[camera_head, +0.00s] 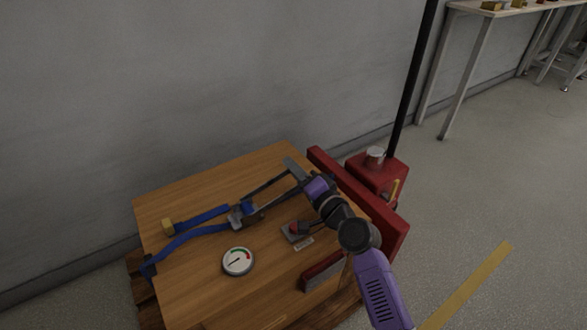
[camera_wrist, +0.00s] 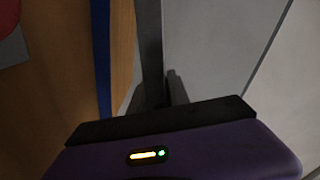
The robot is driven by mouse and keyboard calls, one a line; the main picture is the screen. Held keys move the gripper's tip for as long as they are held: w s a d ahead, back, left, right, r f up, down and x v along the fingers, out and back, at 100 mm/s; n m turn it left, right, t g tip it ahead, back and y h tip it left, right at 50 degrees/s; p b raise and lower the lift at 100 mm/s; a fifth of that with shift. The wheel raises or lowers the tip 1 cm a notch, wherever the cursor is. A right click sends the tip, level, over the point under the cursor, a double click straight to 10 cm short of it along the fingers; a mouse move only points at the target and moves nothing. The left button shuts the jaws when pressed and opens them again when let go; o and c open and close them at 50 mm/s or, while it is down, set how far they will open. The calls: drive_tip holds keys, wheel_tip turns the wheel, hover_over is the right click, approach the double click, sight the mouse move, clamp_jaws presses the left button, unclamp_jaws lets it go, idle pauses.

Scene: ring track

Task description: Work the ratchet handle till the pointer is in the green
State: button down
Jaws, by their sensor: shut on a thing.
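The ratchet (camera_head: 243,213) sits on a wooden crate top, with a blue strap (camera_head: 203,217) running from it to the left. Its handle (camera_head: 264,188) slants up to the right, raised off the wood. My gripper (camera_head: 295,171) is shut on the handle's far end. In the wrist view a grey bar (camera_wrist: 150,45) runs down to the dark fingers, whose tips are hard to make out. The round white gauge (camera_head: 238,261) lies in front of the ratchet. Its dark pointer appears to lie toward the lower left, away from the green arc at the upper right.
A red button on a grey plate (camera_head: 297,232) is right of the gauge, close to my arm. Red forks of a pallet jack (camera_head: 375,175) stand along the crate's right side. A grey wall (camera_head: 150,90) is behind. Floor at the right is open.

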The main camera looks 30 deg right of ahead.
drive_tip(key=c, duration=1.3)
unclamp_jaws()
drive_tip(key=shift+s+p, duration=0.45)
drive_tip(key=shift+s, duration=3.5)
